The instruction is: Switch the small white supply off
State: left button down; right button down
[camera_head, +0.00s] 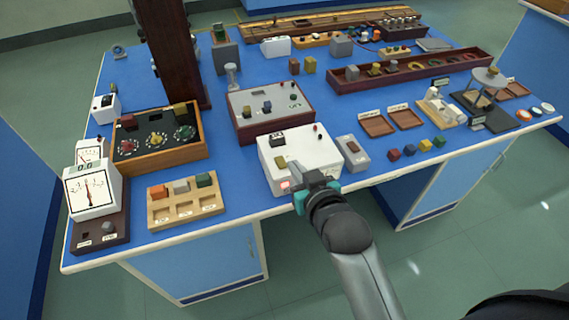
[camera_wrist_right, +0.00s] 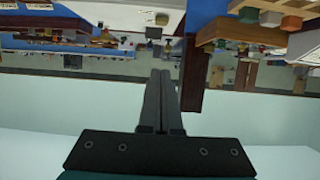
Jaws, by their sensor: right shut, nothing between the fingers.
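The small white supply (camera_head: 312,151) is a white box at the front edge of the blue bench in the head view. A dark switch, a tan knob and small terminals show on its top, and a pinkish-red lit spot shows at its front left corner. My right gripper (camera_head: 296,169) is over the front part of the supply, its fingers shut and empty. Whether the tips touch it I cannot tell. In the right wrist view the shut fingers (camera_wrist_right: 159,74) stand before a pale surface. My left gripper is out of view.
A grey box with a brown button (camera_head: 353,152) stands close right of the supply. A wooden sorting tray (camera_head: 187,208) lies to its left, and a red-sided panel box (camera_head: 270,110) stands behind it. Coloured cubes (camera_head: 410,150) lie to the right. Floor space is free before the bench.

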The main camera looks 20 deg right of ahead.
jog(key=b, duration=0.2)
send_over(285, 173)
notch_tip(285, 173, down, 3)
jog(key=shift+a+f, duration=0.1)
jog(key=shift+f, duration=0.05)
notch_tip(285, 173, down, 3)
jog(key=shift+f, duration=0.1)
jog(key=shift+f+b, duration=0.35)
jog(key=shift+f, duration=0.1)
